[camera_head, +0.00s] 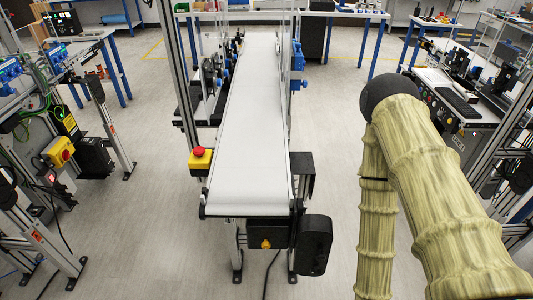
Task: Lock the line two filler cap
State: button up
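I cannot make out a line two filler cap in the head view. A long white belt conveyor (252,120) runs away from me through the middle, and its belt looks empty. My arm, in a ribbed yellowish cover, fills the right side of the picture. My gripper cannot be made out, so I cannot see whether it holds anything.
A red emergency button on a yellow box (199,158) sits at the conveyor's near left. A black motor housing (314,245) hangs at its near right. Another conveyor station (452,105) stands at right. Machine frames and cables crowd the left. Grey floor (150,200) is clear left of the conveyor.

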aim_at(265, 245)
jog(key=z, duration=2.5)
jog(key=k, duration=0.65)
jog(key=u, duration=0.85)
